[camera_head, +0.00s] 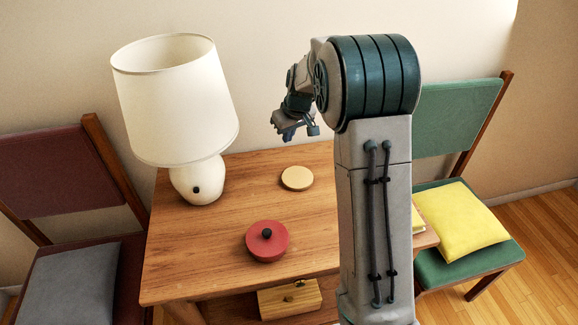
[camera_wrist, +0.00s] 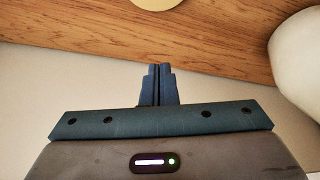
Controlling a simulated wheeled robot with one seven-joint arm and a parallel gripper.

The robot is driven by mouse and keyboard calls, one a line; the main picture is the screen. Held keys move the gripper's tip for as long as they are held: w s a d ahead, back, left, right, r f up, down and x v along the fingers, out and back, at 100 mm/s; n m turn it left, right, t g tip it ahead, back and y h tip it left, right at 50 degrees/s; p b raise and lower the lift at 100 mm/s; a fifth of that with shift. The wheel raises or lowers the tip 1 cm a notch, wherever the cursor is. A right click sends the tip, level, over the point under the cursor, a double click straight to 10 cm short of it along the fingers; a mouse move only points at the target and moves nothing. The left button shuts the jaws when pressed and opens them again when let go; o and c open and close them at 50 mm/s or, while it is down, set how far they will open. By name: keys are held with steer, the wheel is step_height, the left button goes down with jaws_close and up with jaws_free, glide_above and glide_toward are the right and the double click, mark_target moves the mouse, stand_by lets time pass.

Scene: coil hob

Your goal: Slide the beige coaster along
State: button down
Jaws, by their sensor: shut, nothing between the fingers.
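The beige coaster (camera_head: 297,178) is a flat round disc lying on the wooden table (camera_head: 210,250), toward its back and right of the lamp. In the wrist view the coaster (camera_wrist: 157,3) shows only in part, cut off by the top edge. My gripper (camera_head: 298,134) is above the table's back part, apart from the coaster. In the wrist view its fingers (camera_wrist: 158,70) are together, with nothing between them.
A white lamp (camera_head: 195,180) stands at the table's back left. A red round lidded pot (camera_head: 267,242) with a dark knob sits nearer the front. A wooden box (camera_head: 290,300) is lower at the front. Chairs flank the table. Bare wood surrounds the coaster.

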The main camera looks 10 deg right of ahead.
mark_target(288, 167)
steer(key=x, duration=1)
steer(key=shift+w, duration=0.1)
steer(key=shift+f, duration=0.2)
steer(key=shift+s+d+b, duration=0.15)
steer(key=shift+s+d, duration=0.15)
steer(key=shift+s, duration=0.6)
steer(key=shift+s+d+b, duration=0.15)
steer(key=shift+s+d, duration=0.15)
steer(key=shift+s, duration=0.6)
